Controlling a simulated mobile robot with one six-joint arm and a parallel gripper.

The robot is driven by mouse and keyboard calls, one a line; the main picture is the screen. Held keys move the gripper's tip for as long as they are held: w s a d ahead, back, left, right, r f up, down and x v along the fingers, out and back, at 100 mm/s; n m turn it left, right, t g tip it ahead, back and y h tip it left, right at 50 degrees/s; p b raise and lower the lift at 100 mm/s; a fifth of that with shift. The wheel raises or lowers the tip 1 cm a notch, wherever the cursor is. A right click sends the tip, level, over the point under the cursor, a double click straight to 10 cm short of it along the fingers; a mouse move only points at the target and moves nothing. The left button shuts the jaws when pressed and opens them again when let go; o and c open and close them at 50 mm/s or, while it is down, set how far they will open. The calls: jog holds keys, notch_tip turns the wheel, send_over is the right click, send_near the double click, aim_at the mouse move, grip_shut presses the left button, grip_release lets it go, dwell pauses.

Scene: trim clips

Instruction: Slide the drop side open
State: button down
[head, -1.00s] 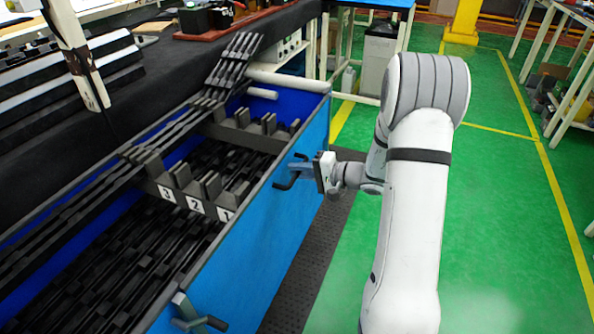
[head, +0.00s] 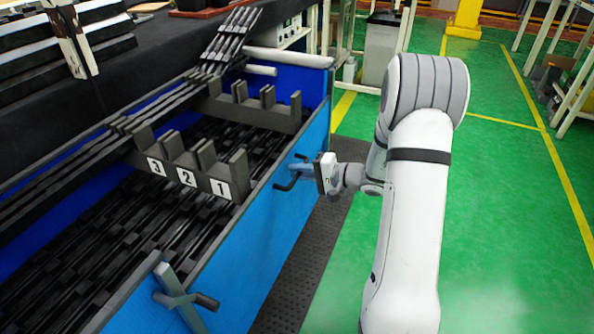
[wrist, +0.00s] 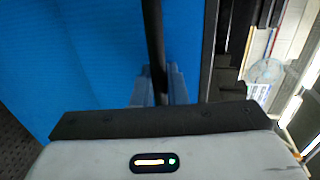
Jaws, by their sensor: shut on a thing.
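The drop side (head: 285,215) is the blue front panel of a long bin; it also shows as a blue surface in the wrist view (wrist: 75,60). A dark bar handle (head: 284,186) stands out from this panel. My gripper (head: 298,169) is shut on the handle, reaching in from the right. The exact finger contact is partly hidden by the gripper body.
Inside the bin are black parts and a divider (head: 228,187) marked 3, 2, 1. A T-shaped latch (head: 180,300) sits at the near end. A dark bench (head: 120,85) lies left. Green floor (head: 510,220) is clear on the right; tables stand at the back right.

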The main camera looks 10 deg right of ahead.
notch_tip(320, 180, down, 5)
jog(key=b, duration=0.3)
jog(key=shift+f, duration=0.1)
jog(key=c, duration=1.6)
grip_release()
jog(key=shift+r, duration=0.2)
jog(key=shift+o, duration=0.2)
jog(key=p, duration=0.2)
send_near(287, 183)
jog(key=shift+v, duration=0.9)
